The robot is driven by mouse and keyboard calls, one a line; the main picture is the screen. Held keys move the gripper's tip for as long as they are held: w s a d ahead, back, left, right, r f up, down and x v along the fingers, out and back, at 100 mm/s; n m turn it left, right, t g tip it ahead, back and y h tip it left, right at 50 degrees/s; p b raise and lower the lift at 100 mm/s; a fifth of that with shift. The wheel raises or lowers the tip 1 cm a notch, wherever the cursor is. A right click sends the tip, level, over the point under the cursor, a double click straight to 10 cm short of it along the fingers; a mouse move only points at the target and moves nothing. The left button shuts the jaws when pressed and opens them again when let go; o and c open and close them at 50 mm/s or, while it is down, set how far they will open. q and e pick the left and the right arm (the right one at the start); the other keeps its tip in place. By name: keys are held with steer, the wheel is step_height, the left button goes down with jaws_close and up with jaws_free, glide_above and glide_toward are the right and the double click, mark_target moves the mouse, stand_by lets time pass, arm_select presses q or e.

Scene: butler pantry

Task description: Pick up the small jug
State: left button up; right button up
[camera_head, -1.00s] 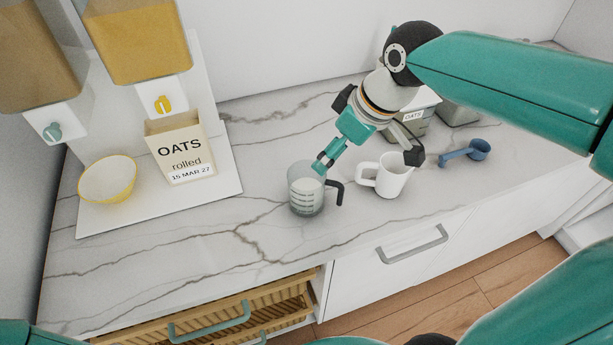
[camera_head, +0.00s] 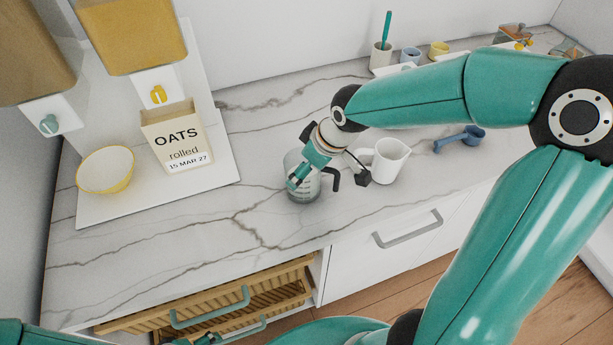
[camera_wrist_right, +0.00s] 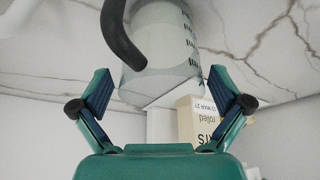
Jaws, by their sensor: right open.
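A clear measuring jug (camera_head: 303,190) with dark marks and a black handle stands upright on the marble counter. A white jug with a spout (camera_head: 388,160) stands just right of it. My right gripper (camera_head: 300,178) is open at the clear jug and hides part of its rim. In the right wrist view its two fingers (camera_wrist_right: 163,97) are spread, with the clear jug (camera_wrist_right: 165,45) ahead between them and its handle toward the left; contact cannot be told. Only a small piece, possibly my left gripper (camera_head: 205,340), shows at the bottom edge of the head view.
An oats box (camera_head: 178,137) and a yellow-rimmed bowl (camera_head: 106,172) stand on a white board at left, under dispensers. A blue scoop (camera_head: 460,138) lies right of the white jug. Several cups stand at the back. The counter's front left is clear.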

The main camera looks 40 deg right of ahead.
steer(key=shift+x, duration=1.55)
steer(key=shift+s, duration=0.1)
steer(key=c, duration=1.3)
steer(key=shift+o, duration=0.2)
steer(key=shift+r, duration=0.1)
